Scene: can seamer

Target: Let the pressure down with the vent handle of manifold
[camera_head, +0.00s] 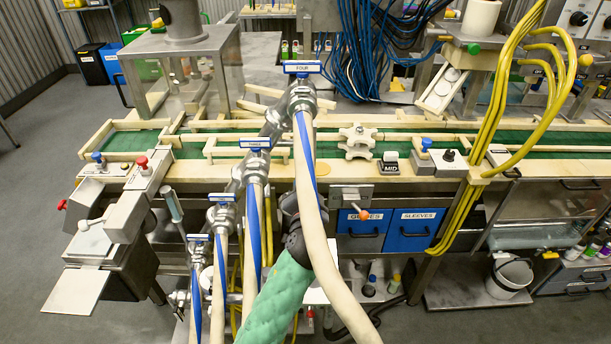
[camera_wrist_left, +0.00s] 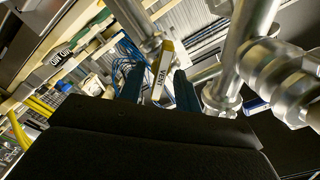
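The manifold (camera_head: 272,128) is a slanting metal pipe with blue-labelled handles marked FOUR (camera_head: 303,67), THREE (camera_head: 255,143) and others lower down, each above a cream hose. In the left wrist view the vent handle (camera_wrist_left: 163,68) is a yellow lever labelled VENT. My left gripper (camera_wrist_left: 159,72) is open, with its two dark fingers on either side of the vent handle; I cannot tell whether they touch it. In the head view my green-sleeved left arm (camera_head: 275,303) reaches up behind a hose, which hides the fingers. My right gripper is not in view.
Hoses (camera_head: 325,255) hang close beside and in front of my left arm. Behind stands a green conveyor (camera_head: 240,145) with wooden rails. Blue drawers (camera_head: 412,230) are to the right, and yellow cables (camera_head: 500,100) hang further right. Metal pipes (camera_wrist_left: 275,75) crowd the wrist view's right side.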

